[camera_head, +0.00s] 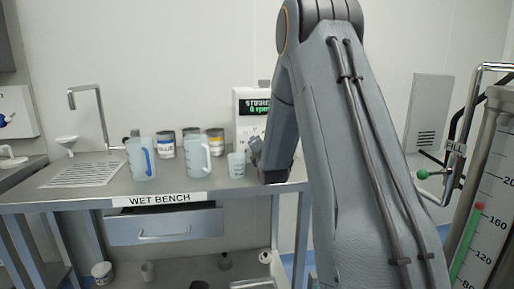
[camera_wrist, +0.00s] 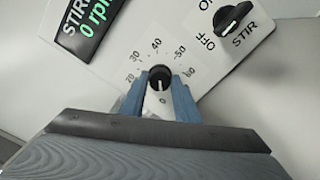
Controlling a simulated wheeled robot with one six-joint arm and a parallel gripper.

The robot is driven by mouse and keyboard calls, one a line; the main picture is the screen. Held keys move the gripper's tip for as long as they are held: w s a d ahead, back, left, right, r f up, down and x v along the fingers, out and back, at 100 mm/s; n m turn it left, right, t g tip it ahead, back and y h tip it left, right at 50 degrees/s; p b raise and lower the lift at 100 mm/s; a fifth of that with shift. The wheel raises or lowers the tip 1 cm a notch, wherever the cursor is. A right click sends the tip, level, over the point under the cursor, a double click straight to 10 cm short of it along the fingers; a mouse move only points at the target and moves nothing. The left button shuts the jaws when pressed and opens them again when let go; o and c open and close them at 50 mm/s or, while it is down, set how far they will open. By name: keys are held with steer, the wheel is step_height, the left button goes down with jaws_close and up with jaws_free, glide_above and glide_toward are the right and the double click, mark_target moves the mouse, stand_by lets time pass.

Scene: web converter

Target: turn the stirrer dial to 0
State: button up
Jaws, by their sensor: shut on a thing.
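The stirrer dial (camera_wrist: 160,77) is a small round black knob with a light pointer line, on a pale panel printed with numbers from 20 to 60. The line appears to point down the picture, towards a small 0-like mark below the knob. My gripper (camera_wrist: 159,98) has its blue fingers on either side of the knob and is shut on it. The display (camera_wrist: 88,25) shows 0 rpm. In the head view the stirrer (camera_head: 246,99) stands at the back of the bench, partly behind my arm, which hides the dial.
A black STIR switch (camera_wrist: 232,18) sits right of the display, with OFF beside it. On the wet bench (camera_head: 75,199) stand a jug with a blue handle (camera_head: 140,160), another jug (camera_head: 198,158), a small beaker (camera_head: 236,166) and several cans. A tap (camera_head: 88,91) rises at the left.

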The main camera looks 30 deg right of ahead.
stand_by(0.3)
steer(key=o, duration=1.1)
steer(key=shift+c, duration=0.2)
steer(key=b+v, duration=0.1)
steer(key=v, duration=0.7)
steer(key=shift+d, duration=0.1)
